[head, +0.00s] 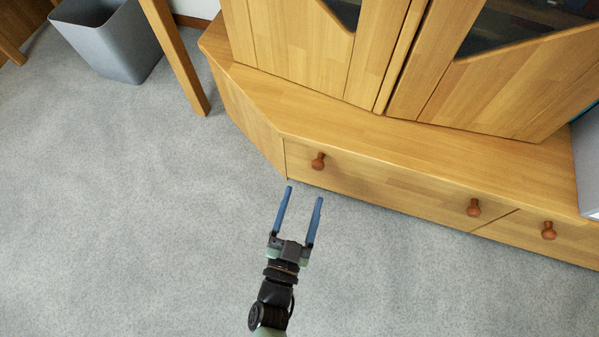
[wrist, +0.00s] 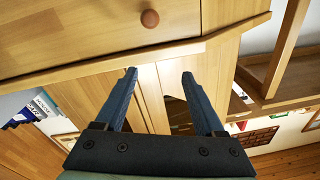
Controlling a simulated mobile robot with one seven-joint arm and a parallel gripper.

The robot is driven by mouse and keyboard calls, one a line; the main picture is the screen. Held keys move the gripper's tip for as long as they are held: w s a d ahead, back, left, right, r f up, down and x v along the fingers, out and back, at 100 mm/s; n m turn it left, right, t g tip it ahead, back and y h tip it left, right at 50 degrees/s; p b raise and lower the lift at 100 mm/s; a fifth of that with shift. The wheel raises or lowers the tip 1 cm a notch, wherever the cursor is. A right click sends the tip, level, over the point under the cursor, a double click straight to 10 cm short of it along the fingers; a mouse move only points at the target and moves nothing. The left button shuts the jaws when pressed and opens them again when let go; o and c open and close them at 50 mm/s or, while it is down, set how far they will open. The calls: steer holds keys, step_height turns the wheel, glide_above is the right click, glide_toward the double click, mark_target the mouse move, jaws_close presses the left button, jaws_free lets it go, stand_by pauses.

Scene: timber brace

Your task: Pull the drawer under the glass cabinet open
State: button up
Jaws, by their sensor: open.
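The glass cabinet (head: 300,60) stands on a wide wooden base, and the drawer (head: 390,185) is in the base's front beneath it. The drawer has two round brown knobs, a left one (head: 318,161) and a right one (head: 474,207). The drawer looks shut. My gripper (head: 304,193) is open and empty, in front of the drawer's left end, with its blue fingers pointing toward the base. It is apart from the left knob. In the wrist view the gripper (wrist: 158,75) is also open, with a knob (wrist: 150,18) above and beyond the fingertips, not between them.
Another drawer with a knob (head: 549,230) is at the right. A grey bin (head: 108,40) and a wooden leg (head: 180,60) stand at the upper left. A light grey box (head: 588,165) is at the right edge. Grey carpet (head: 130,220) in front of the base is clear.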

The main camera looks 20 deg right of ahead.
steer(key=g+b, duration=0.1)
steer(key=b, duration=0.1)
glide_toward(316, 170)
steer(key=b+x, duration=0.4)
steer(key=x, duration=0.5)
steer(key=shift+r+b, duration=0.15)
steer(key=shift+b, duration=0.25)
steer(key=shift+s, duration=0.1)
jaws_close()
steer(key=shift+a, duration=0.1)
stand_by(0.7)
